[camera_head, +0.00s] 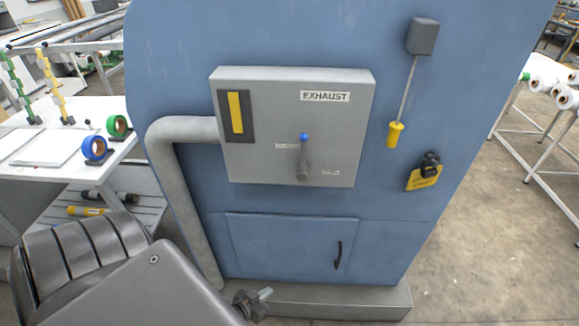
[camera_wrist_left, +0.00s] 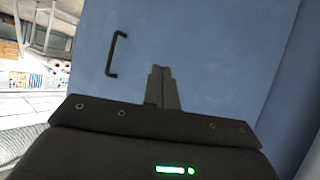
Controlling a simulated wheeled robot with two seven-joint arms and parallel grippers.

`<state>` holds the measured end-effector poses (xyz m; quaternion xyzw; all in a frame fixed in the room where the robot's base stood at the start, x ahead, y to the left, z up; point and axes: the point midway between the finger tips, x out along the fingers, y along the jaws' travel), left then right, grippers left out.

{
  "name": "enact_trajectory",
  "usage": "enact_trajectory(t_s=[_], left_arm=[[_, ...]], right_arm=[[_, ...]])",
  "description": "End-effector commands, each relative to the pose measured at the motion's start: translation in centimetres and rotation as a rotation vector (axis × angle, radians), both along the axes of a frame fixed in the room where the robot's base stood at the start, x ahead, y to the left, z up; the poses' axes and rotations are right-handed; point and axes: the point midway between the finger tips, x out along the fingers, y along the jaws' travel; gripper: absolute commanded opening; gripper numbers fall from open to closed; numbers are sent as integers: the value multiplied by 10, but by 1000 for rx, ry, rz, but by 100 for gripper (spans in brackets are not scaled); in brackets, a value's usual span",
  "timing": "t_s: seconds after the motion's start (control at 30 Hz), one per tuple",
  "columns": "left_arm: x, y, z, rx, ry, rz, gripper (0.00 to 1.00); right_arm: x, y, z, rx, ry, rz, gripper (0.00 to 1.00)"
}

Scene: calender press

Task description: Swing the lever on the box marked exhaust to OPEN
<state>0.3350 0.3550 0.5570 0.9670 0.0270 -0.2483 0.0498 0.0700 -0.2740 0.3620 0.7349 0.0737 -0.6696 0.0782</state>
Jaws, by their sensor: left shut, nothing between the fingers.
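The grey exhaust box (camera_head: 260,165) is mounted on a blue machine panel and carries an "EXHAUST" label (camera_head: 325,96). Its grey lever (camera_head: 303,165) stands about upright on the box front, with a blue tip (camera_head: 304,137) at the top. Two small labels lie left of and lower right of the lever; their words are too small to read. My left gripper (camera_head: 262,295) is low in the head view, below and left of the box and well apart from it. Its fingers (camera_wrist_left: 163,75) are shut and empty in the left wrist view. My right gripper is out of view.
Below the box is a panel door (camera_head: 285,243) with a black handle (camera_head: 338,256), also in the left wrist view (camera_wrist_left: 112,55). A grey pipe (camera_head: 172,190) bends down at the box's left. A yellow-handled pull (camera_head: 395,134) and yellow padlock tag (camera_head: 424,177) are to the right.

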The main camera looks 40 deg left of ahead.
Motion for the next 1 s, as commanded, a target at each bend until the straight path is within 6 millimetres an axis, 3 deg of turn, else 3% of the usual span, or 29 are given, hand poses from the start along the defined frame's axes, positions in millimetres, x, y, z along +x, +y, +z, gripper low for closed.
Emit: enact_trajectory(t_s=[0.03, 0.07, 0.1, 0.17, 0.2, 0.3, 0.4, 0.5, 0.6, 1.0], left_arm=[[28, 18, 52, -13, -179, 14, 0], [41, 26, 85, -23, -282, 17, 0], [53, 35, 131, -35, -415, 13, 0], [62, 44, 198, -51, -603, -10, 0], [63, 46, 240, -59, -714, -33, 0], [52, 45, 330, -74, -955, -110, 0], [33, 37, 394, -85, -1127, -190, 0], [16, 29, 433, -90, -1230, -254, 0], [6, 24, 452, -93, -1282, -289, 0], [5, 22, 459, -94, -1296, -298, 0]], right_arm=[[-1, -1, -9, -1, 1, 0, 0], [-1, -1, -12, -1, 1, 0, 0], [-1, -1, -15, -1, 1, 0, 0], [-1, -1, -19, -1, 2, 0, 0], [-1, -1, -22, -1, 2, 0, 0], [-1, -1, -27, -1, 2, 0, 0], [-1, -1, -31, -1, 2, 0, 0], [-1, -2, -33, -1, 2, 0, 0], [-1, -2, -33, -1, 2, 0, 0], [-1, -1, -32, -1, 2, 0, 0]])
